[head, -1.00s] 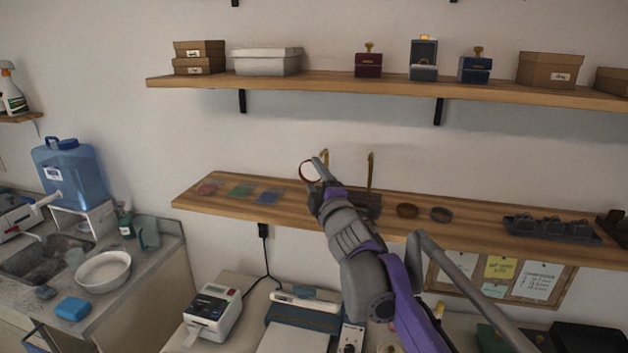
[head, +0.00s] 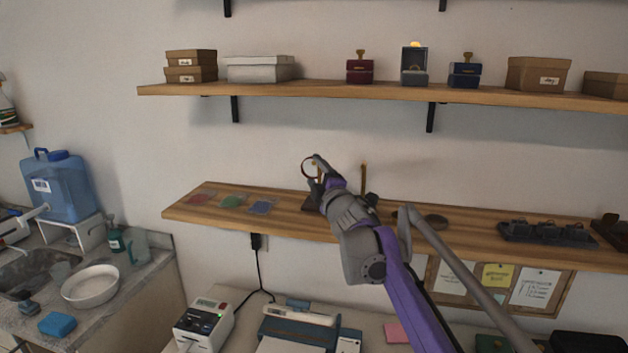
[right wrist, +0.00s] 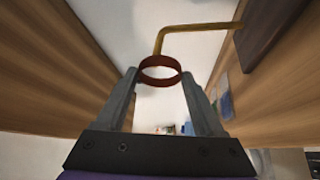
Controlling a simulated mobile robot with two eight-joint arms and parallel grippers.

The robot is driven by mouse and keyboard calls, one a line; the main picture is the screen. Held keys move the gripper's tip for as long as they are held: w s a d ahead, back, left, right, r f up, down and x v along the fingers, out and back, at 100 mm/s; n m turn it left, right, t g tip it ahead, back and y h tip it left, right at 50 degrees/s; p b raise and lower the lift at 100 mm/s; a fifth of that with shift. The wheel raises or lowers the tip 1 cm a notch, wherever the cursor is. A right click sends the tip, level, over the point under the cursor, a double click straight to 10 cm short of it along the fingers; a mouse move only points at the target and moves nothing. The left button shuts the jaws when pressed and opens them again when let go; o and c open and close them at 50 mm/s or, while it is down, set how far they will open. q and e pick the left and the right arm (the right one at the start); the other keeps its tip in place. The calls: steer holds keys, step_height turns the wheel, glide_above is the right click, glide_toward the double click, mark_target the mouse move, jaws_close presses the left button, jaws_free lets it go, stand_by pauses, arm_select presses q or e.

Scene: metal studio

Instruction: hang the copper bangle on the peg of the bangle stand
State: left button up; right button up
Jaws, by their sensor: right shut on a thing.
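The copper bangle (head: 303,168), a reddish-brown ring, is held at the fingertips of my right gripper (head: 316,170), above the lower shelf. In the right wrist view the bangle (right wrist: 161,61) sits between the two fingers of that gripper (right wrist: 160,75). A bent brass peg (right wrist: 195,27) of the bangle stand comes down to the ring's far edge; I cannot tell whether its tip is inside the ring. In the head view, one brass post (head: 364,177) of the stand shows; my arm hides much of the stand. My left gripper is out of view.
The upper shelf (head: 300,90) with several boxes runs above my gripper.

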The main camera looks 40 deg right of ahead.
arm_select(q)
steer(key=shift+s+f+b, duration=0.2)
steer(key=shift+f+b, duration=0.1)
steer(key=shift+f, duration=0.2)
arm_select(e)
steer(key=w+d, duration=0.1)
steer(key=w+d+f, duration=0.1)
steer(key=d, duration=0.1)
steer(key=shift+w, duration=0.2)
steer(key=o, duration=1.3)
steer(key=shift+o, duration=0.2)
steer(key=shift+s+a+f, duration=0.15)
steer(key=shift+s+a, duration=0.05)
steer(key=shift+s, duration=0.35)
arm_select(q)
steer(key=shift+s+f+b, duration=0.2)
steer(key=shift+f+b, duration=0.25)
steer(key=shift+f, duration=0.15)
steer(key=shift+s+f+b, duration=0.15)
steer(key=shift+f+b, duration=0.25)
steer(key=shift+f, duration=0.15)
arm_select(e)
steer(key=v, duration=0.9)
steer(key=shift+s, duration=0.35)
steer(key=shift+a, duration=0.15)
